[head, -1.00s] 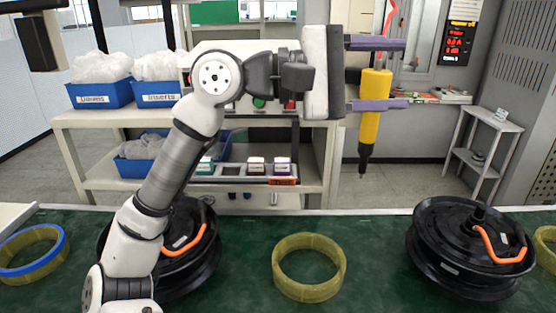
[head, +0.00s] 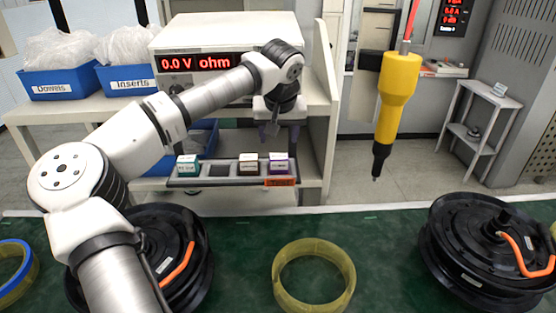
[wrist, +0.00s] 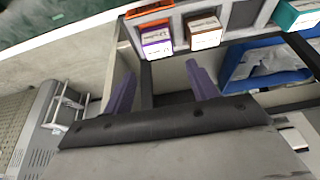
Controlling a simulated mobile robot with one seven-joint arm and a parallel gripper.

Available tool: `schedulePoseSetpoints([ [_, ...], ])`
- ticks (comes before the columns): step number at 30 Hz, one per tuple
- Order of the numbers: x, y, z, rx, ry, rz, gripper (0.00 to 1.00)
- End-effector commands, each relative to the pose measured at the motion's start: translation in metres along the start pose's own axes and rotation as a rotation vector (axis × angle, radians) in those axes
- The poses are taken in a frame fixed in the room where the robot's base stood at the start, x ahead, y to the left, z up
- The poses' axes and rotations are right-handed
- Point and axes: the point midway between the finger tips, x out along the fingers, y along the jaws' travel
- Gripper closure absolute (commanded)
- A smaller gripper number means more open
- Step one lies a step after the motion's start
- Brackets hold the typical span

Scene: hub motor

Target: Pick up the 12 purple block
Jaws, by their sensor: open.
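The purple block (head: 279,164) has a white labelled top; its number is too small to read. It sits in the right end compartment of a grey tray (head: 225,182) on the shelf, and also shows in the wrist view (wrist: 156,39). My gripper (head: 280,136) points down above and behind the block, with its purple fingers apart and nothing between them. In the wrist view the open fingers (wrist: 160,72) lie just below the block in the picture, clear of it. The fingertips are partly hidden in the head view.
A brown block (head: 249,164) sits beside it, then an empty compartment and a teal block (head: 188,165). An orange tag (head: 280,182) is on the tray front. The meter (head: 225,63) stands above. A yellow tool (head: 394,92) hangs at right. Hub motors (head: 488,243) stand on the green bench.

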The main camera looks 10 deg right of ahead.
Motion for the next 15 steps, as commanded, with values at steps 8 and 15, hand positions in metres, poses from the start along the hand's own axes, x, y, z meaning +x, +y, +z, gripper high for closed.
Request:
schedulePoseSetpoints([
  [8, 0.042, 0.001, 0.0, -0.001, -0.002, 0.004, 0.42],
  [15, 0.06, 0.002, 0.001, 0.001, -0.004, 0.004, 0.42],
])
